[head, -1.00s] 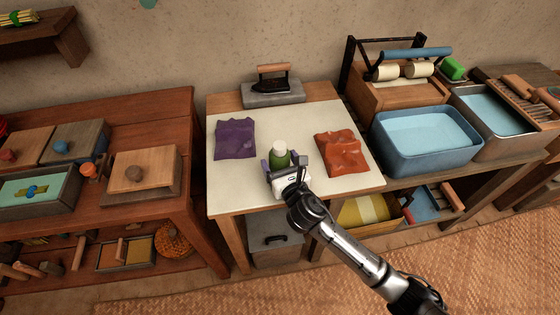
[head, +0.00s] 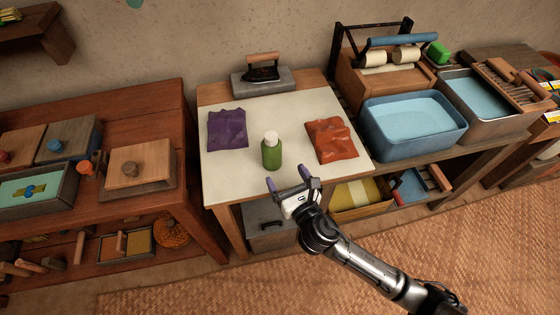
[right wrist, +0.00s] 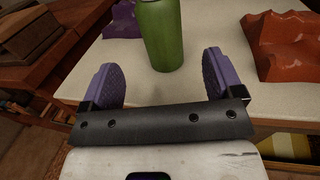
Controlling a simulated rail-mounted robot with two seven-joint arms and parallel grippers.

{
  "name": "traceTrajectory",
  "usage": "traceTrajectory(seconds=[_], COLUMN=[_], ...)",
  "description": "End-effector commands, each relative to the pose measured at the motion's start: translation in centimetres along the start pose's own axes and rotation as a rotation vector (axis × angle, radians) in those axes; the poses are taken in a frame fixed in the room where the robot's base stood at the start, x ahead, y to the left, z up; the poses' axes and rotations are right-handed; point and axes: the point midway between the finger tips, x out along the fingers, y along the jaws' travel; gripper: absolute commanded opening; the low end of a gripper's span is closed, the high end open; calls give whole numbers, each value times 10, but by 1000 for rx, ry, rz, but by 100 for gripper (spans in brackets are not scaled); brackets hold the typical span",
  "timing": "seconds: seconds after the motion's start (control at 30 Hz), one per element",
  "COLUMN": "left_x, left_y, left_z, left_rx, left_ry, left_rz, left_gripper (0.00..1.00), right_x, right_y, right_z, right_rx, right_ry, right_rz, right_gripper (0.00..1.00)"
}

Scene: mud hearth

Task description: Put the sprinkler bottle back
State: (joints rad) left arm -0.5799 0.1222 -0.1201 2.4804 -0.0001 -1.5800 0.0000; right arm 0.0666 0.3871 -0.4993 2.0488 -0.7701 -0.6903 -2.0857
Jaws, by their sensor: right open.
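The sprinkler bottle (head: 272,152), green with a white cap, stands upright on the white-topped table (head: 232,180), between a purple cloth and an orange-red cloth. My right gripper (head: 289,177) is open and empty at the table's front edge, just short of the bottle. In the right wrist view the bottle (right wrist: 161,35) stands beyond the two purple fingertips (right wrist: 160,75), apart from them, with its top cut off. My left gripper is not in view.
The purple cloth (head: 227,129) lies left and the orange-red cloth (head: 331,140) right on the table. An iron (head: 263,70) rests on a grey block (head: 250,81) at the back. A blue water basin (head: 372,128) stands to the right.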

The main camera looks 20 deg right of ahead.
Motion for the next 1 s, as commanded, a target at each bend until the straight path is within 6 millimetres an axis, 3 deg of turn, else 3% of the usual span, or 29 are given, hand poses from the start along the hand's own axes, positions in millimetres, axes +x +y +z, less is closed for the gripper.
traceTrajectory(seconds=[0.2, 0.5, 0.6, 0.67, 0.77, 1.0], left_x=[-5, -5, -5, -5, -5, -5], left_y=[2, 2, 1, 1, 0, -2], left_z=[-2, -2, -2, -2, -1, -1], left_rx=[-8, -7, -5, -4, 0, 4], left_ry=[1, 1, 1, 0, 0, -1], left_rz=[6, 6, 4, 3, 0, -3], left_gripper=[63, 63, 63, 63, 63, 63], right_x=[-19, -23, -28, -34, -54, -134], right_y=[0, 0, -3, -8, -18, -40], right_z=[0, 0, -6, -12, -30, -88], right_rx=[1, 7, 93, 210, 517, 1453], right_ry=[1, 2, 30, 67, 157, 352], right_rz=[0, -2, -22, -55, -155, -621], right_gripper=[86, 86, 86, 86, 86, 86])
